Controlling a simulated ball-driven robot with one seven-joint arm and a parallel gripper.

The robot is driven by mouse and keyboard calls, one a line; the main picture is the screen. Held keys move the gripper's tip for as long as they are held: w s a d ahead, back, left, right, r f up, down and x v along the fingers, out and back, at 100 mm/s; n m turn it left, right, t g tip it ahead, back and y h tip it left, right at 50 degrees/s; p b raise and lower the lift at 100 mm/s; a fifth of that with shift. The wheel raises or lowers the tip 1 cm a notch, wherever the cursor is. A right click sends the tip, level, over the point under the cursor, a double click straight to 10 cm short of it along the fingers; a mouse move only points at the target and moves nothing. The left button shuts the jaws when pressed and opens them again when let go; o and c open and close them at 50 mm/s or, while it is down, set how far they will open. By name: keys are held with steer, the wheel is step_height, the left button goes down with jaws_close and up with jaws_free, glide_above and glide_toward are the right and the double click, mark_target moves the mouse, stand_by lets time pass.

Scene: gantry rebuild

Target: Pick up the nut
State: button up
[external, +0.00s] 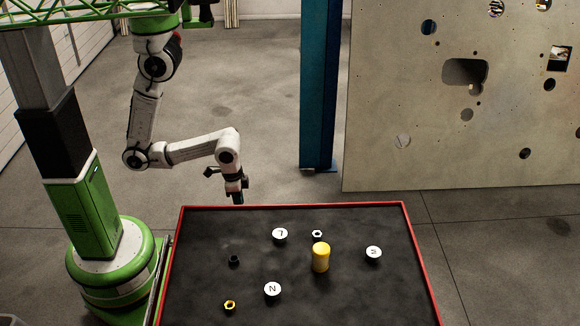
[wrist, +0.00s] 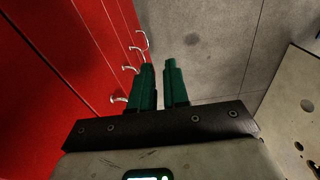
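Small nut-like pieces lie on the black top of the red-edged table (external: 340,300) in the external view. A yellow hex nut (external: 229,305) is near the front left. A pale, ring-like nut (external: 317,235) is near the back middle, behind a yellow cylinder (external: 321,257). A small black piece (external: 234,260) sits at the left; its shape is unclear. My gripper (external: 237,198) hangs at the table's back edge, apart from all of them. In the wrist view its green fingers (wrist: 159,68) have a narrow gap with nothing between them. No nut shows there.
The wrist view shows a red cabinet face with several handles (wrist: 120,99) close at the left. A blue post (external: 318,90) and a holed panel (external: 430,110) stand behind. The table's front right is bare.

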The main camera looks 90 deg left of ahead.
steer(key=o, duration=0.7)
steer(key=w+d+r+t+h+b, duration=0.25)
steer(key=w+r, duration=0.25)
steer(key=w, duration=0.6)
steer(key=w+d+r+t+h+b, duration=0.1)
steer(key=w+d+r+t+h, duration=0.3)
steer(key=w, duration=0.7)
steer(key=d+r+m+g, duration=0.1)
steer(key=d+r+m, duration=0.1)
steer(key=d+r, duration=0.1)
steer(key=d+r+m+g+p, duration=0.1)
steer(key=d+r+m+g, duration=0.1)
steer(key=d, duration=0.4)
steer(key=d+r+m+g+h, duration=0.1)
steer(key=d+r+m, duration=0.3)
steer(key=r, duration=0.1)
steer(key=shift+s+d+r+g+p, duration=0.2)
steer(key=shift+d+g+p, duration=0.1)
steer(key=shift+g+p, duration=0.1)
steer(key=s+d+r+m+g, duration=0.25)
steer(key=s+d+m, duration=0.25)
steer(key=d, duration=0.3)
step_height(320, 180, up, 3)
steer(key=m+y+p, duration=0.3)
steer(key=m+y, duration=0.5)
steer(key=m, duration=0.5)
glide_above(226, 245)
step_height(226, 245, down, 10)
steer(key=shift+f+p, duration=0.2)
steer(key=shift+p, duration=0.9)
